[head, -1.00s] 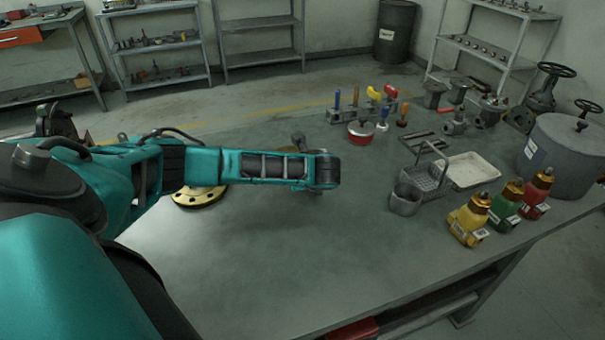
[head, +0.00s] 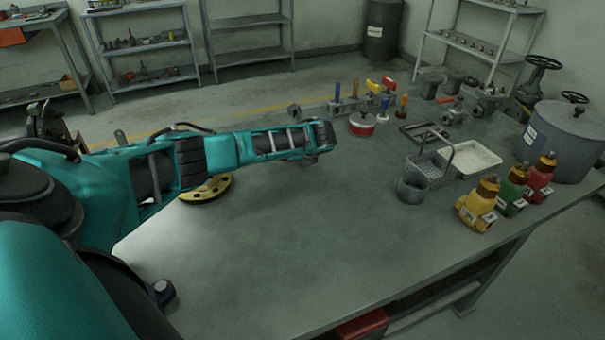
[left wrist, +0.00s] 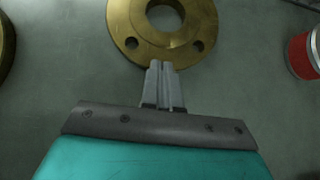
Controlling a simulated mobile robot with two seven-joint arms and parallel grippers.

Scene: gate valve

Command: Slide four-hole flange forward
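The four-hole flange is a flat brass-coloured ring with a centre bore. In the left wrist view the flange (left wrist: 190,43) lies at top centre, cut off by the frame, with two of its small holes showing. My left gripper (left wrist: 161,66) has its fingers together, with nothing between them. The fingertips are at the flange's near rim; I cannot tell whether they touch it. In the head view my left arm reaches across the table and hides this flange and the fingertips. My right gripper is not in view.
Another brass flange (head: 207,189) lies partly under my left arm; a brass edge (left wrist: 5,48) shows at the wrist view's left. A red pot (head: 361,125) stands right of the arm's end. The wire basket (head: 428,168), bottles and grey pot are farther right. The table's front middle is clear.

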